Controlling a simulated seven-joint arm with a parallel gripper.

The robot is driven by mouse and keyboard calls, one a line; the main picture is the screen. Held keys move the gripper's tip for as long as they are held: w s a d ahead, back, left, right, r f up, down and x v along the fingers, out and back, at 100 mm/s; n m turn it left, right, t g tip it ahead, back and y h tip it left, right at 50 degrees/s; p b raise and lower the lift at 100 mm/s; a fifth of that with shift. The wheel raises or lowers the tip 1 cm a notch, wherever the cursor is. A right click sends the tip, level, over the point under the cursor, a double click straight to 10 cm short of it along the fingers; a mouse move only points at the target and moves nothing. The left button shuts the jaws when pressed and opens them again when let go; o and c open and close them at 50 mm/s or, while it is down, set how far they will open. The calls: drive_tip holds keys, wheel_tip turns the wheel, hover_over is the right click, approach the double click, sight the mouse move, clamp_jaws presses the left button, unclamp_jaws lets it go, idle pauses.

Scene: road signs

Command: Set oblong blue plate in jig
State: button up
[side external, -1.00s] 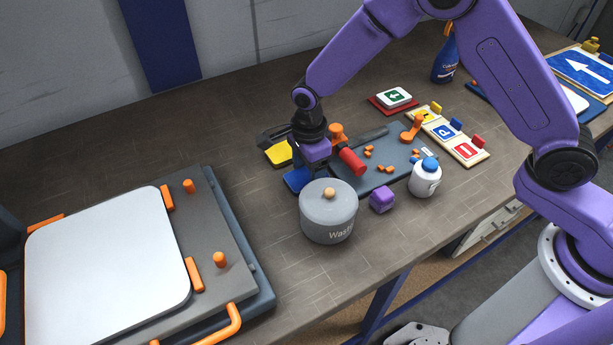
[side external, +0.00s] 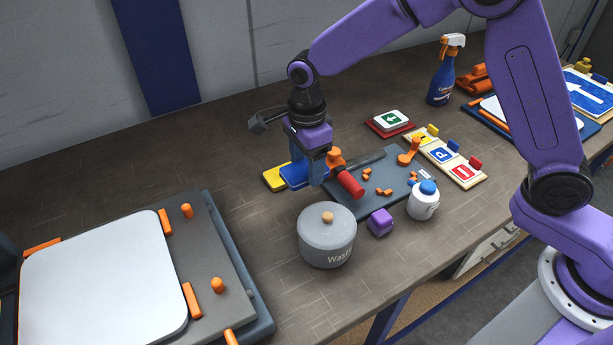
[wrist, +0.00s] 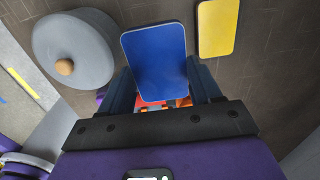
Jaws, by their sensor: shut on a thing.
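The oblong blue plate (side external: 297,174) has rounded corners and is held by my gripper (side external: 318,170), apparently above the bench. In the wrist view the blue plate (wrist: 155,55) shows its broad face beyond the fingers (wrist: 162,88), slightly tilted in the picture. The gripper and clamp partly hide the jig's left end.
A yellow plate (side external: 273,181) lies behind the blue one. A grey lidded pot (side external: 327,240), purple cube (side external: 380,222) and white bottle (side external: 423,203) stand in front of the jig. Sign pieces (side external: 441,154) lie right. Bare bench lies left of the pot.

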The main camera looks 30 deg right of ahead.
wheel_tip(320, 180, up, 6)
drive_tip(key=shift+f, duration=0.15)
drive_tip(key=shift+d+r, duration=0.2)
drive_tip(key=shift+d, duration=0.45)
drive_tip(key=d, duration=0.9)
hover_over(391, 177)
wheel_tip(391, 177, down, 5)
drive_tip(key=shift+f, duration=3.7)
drive_tip(key=shift+f, duration=0.7)
